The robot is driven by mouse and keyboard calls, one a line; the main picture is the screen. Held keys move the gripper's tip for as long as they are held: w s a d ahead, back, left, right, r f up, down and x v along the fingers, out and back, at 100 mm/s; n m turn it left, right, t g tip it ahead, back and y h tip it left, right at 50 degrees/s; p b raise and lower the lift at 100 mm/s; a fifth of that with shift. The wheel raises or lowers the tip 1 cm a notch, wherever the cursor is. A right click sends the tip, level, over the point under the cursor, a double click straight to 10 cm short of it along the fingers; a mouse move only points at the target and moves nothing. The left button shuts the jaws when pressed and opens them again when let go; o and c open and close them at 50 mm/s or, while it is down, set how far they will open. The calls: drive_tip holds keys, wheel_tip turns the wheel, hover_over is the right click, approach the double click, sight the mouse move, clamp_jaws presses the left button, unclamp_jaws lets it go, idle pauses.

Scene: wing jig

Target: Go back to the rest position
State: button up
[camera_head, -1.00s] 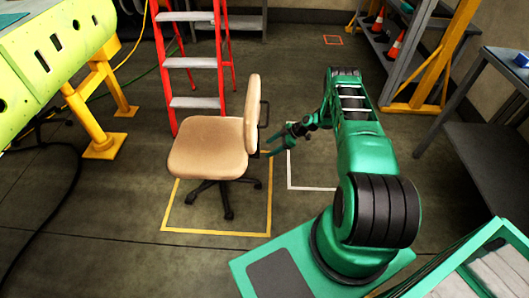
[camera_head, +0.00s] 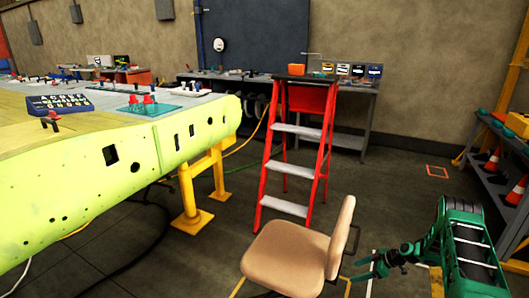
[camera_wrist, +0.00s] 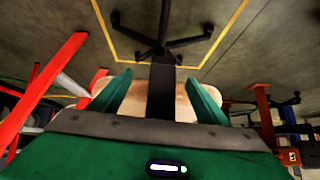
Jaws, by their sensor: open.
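My gripper (camera_head: 366,269) is at the lower right of the head view, at the end of my green arm, just right of the tan chair (camera_head: 290,252). In the wrist view, the two green fingers of my gripper (camera_wrist: 160,88) stand wide apart with nothing held between them. The chair's tan seat (camera_wrist: 175,108) and dark base show behind the fingers. I cannot tell the exact gap between gripper and chair.
A red stepladder (camera_head: 297,135) stands behind the chair. A yellow-green wing panel (camera_head: 75,190) on yellow supports (camera_head: 192,200) fills the left. A workbench (camera_head: 350,100) lines the back wall. Orange cones (camera_head: 492,160) sit on a shelf at the right. Floor between ladder and shelf is clear.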

wheel_tip(320, 180, up, 12)
drive_tip(key=d+m+g+h, duration=0.1)
drive_tip(key=d+m+h, duration=0.1)
drive_tip(key=d, duration=0.1)
drive_tip(key=s+r+m+g+h, duration=0.15)
drive_tip(key=s+r, duration=0.25)
drive_tip(key=r, duration=0.5)
drive_tip(key=s+r+m+h, duration=0.1)
drive_tip(key=s+r+m, duration=0.25)
drive_tip(key=r, duration=0.65)
drive_tip(key=s+r+m+h, duration=0.1)
drive_tip(key=s+r, duration=0.4)
drive_tip(key=r, duration=0.4)
drive_tip(key=s+a+r+m+h, duration=0.1)
drive_tip(key=s+a+r+m, duration=0.15)
drive_tip(key=s+r, duration=0.5)
drive_tip(key=s+a+r+m+h, duration=0.1)
drive_tip(key=s+a+r+m, duration=0.2)
drive_tip(key=s, duration=0.8)
drive_tip(key=s+a+r+m, duration=0.1)
drive_tip(key=s+a+m, duration=0.1)
drive_tip(key=s, duration=0.6)
drive_tip(key=s+a+r+m+g, duration=0.1)
drive_tip(key=s+a+m, duration=0.1)
drive_tip(key=s, duration=0.7)
drive_tip(key=shift+r, duration=0.15)
drive_tip(key=shift+m+g, duration=0.25)
drive_tip(key=shift+w+d+f, duration=0.1)
drive_tip(key=shift+w+f, duration=0.15)
drive_tip(key=shift+w, duration=0.45)
